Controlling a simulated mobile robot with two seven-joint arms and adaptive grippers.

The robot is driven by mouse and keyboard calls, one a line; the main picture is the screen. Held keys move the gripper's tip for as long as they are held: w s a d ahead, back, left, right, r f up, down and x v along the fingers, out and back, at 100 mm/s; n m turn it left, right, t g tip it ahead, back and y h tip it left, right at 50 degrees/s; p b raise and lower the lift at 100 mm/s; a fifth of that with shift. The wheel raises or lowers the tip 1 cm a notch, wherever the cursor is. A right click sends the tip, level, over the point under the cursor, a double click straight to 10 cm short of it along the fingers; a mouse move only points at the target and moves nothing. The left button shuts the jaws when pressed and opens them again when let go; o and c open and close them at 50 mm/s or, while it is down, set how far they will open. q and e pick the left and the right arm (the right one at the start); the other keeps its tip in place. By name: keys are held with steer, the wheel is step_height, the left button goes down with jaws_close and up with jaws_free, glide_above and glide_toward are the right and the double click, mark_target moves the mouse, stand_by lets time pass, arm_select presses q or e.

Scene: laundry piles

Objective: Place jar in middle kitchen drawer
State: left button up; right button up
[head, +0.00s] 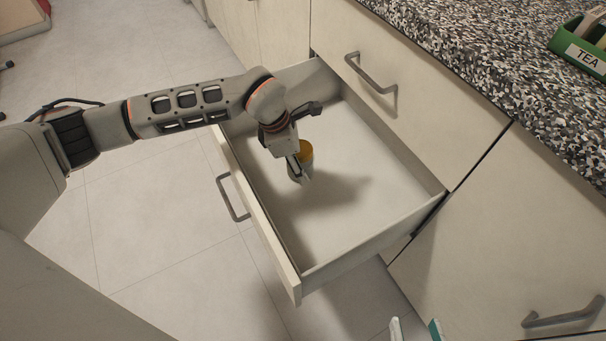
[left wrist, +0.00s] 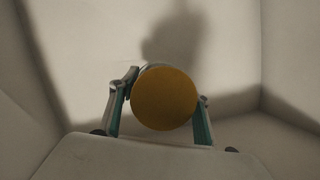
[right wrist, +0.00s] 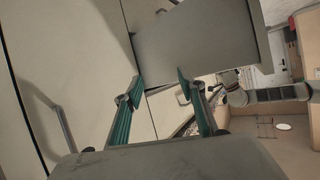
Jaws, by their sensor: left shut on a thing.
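The jar (head: 305,153) has a round orange-yellow lid, and my left gripper (head: 300,172) is shut on it. The jar is inside the open drawer (head: 375,233), over its bare floor. Whether it touches the floor I cannot tell. In the left wrist view the lid (left wrist: 164,98) sits between the two fingers of my left gripper (left wrist: 160,110), hiding most of the jar's body. My right gripper (right wrist: 165,95) is open and empty in the right wrist view. Only its fingertips (head: 415,331) show at the bottom edge of the head view.
The drawer is otherwise empty, with free floor around the jar. A closed drawer front with a handle (head: 371,73) is at its right. A speckled countertop (head: 490,60) holds a green TEA box (head: 580,50). Another handle (head: 563,315) is at lower right. Tiled floor (head: 150,215) lies left.

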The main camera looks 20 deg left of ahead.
arm_select(q)
steer(key=shift+f, duration=0.1)
step_height(320, 180, down, 5)
steer(key=shift+f+b, duration=0.2)
steer(key=shift+b, duration=0.85)
steer(key=shift+f, duration=0.1)
steer(key=shift+c, duration=0.9)
steer(key=shift+w+r, duration=0.1)
steer(key=shift+r, duration=0.15)
arm_select(e)
steer(key=a, duration=0.1)
steer(key=m, duration=0.1)
steer(key=a+m, duration=0.1)
steer(key=shift+s+a+f+y, duration=0.3)
steer(key=shift+s+a, duration=0.05)
steer(key=shift+s, duration=0.05)
arm_select(q)
steer(key=shift+f, duration=0.1)
steer(key=o, duration=1.7)
steer(key=shift+f, duration=0.15)
arm_select(e)
steer(key=shift+s+d+f, duration=0.1)
